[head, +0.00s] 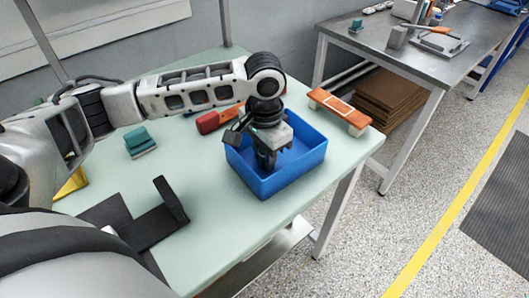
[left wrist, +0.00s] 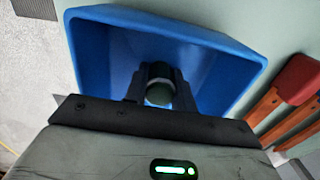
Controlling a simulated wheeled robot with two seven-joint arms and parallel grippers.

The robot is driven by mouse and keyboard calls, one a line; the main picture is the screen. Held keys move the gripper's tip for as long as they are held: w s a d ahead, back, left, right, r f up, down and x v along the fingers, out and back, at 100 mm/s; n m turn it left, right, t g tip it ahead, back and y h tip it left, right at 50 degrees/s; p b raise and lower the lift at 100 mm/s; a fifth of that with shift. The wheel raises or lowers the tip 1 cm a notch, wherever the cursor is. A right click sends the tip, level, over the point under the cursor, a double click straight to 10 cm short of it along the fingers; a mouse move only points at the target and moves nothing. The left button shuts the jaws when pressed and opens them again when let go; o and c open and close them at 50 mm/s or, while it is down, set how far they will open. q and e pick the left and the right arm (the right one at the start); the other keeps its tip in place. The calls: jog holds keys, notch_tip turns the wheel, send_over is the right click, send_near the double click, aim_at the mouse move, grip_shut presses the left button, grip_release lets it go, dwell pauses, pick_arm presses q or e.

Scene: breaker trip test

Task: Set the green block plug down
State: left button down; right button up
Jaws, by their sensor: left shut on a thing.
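My left gripper (head: 268,165) points down into the blue bin (head: 313,162) on the pale green table. In the left wrist view its two dark fingers are shut on a small round-ended thing, dark with a grey-green end, that I take for the green block plug (left wrist: 159,92). The blue bin also shows there (left wrist: 95,55), below the fingers. In the head view the plug is hidden by the gripper, and whether it touches the bin floor cannot be told. Dark parts at the lower left seem to be my right gripper (head: 150,222); its jaws are unclear.
A teal block (head: 140,140) stands on the table left of the bin. A red-ended tool (head: 210,121) lies behind the bin. An orange piece on pale blocks (head: 335,104) is at the right edge. A grey bench (head: 430,62) stands behind. Table in front of the bin is clear.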

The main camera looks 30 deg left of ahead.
pick_arm(q)
jog(key=c, duration=1.2)
grip_release()
jog(key=shift+o, duration=0.2)
notch_tip(320, 180, up, 12)
